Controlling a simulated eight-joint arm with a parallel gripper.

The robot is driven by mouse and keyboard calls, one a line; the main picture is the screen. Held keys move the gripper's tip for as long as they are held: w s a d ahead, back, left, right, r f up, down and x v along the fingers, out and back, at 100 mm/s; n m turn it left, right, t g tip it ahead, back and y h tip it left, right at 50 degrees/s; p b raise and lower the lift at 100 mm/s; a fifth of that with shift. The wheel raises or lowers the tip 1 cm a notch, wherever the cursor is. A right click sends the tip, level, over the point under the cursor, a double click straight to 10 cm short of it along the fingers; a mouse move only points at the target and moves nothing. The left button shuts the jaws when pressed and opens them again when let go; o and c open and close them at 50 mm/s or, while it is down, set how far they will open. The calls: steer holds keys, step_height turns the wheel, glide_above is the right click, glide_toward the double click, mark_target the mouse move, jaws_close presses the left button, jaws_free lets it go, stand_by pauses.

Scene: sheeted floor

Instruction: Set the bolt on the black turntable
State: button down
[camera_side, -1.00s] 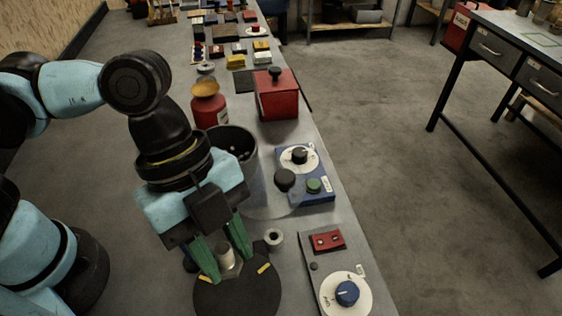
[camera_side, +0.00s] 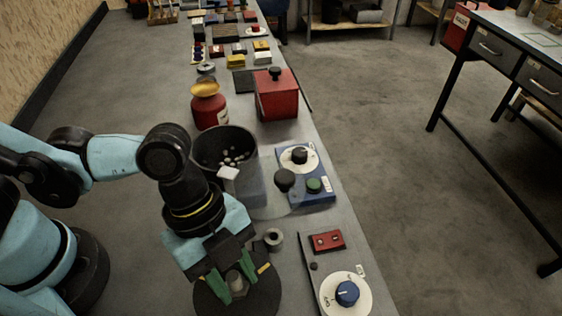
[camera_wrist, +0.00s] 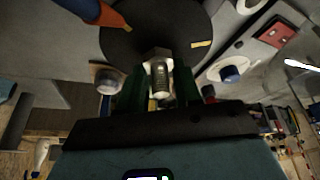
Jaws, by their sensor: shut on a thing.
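The black turntable (camera_side: 262,299) is a flat round disc with yellow marks at the near end of the bench. It also shows at the top of the wrist view (camera_wrist: 188,22). My gripper (camera_side: 236,287) is over the disc, its green fingers pointing down. They are shut on the bolt (camera_side: 235,281), a grey metal piece partly hidden by the fingers. In the wrist view the bolt (camera_wrist: 160,78) shows its threaded shank between the fingers and its wider head towards the disc. I cannot tell whether the head touches the disc.
A grey ring-like part (camera_side: 273,238) sits close beside the turntable. A panel with a blue knob (camera_side: 347,292) lies to the right. A dark pot (camera_side: 222,146) with small pale pieces and a blue box with dials (camera_side: 318,186) stand behind.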

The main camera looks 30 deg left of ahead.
steer(key=shift+f, duration=0.3)
steer(key=shift+f, duration=0.1)
steer(key=c, duration=0.8)
jaws_free()
steer(key=v, duration=1.2)
steer(key=w+a+n+t+y, duration=0.1)
steer(key=w+a+n+t, duration=0.1)
steer(key=w+a+n, duration=0.2)
steer(key=w+a+f+n+t+y, duration=0.1)
steer(key=w+a+n+t+y, duration=0.1)
steer(key=a+n, duration=0.8)
steer(key=w+a+f+n+t+y, duration=0.1)
steer(key=w+a+n+t, duration=0.3)
steer(key=w+a+n, duration=0.2)
steer(key=shift+w+a+n, duration=0.25)
steer(key=shift+a+n, duration=0.25)
steer(key=shift+a, duration=0.45)
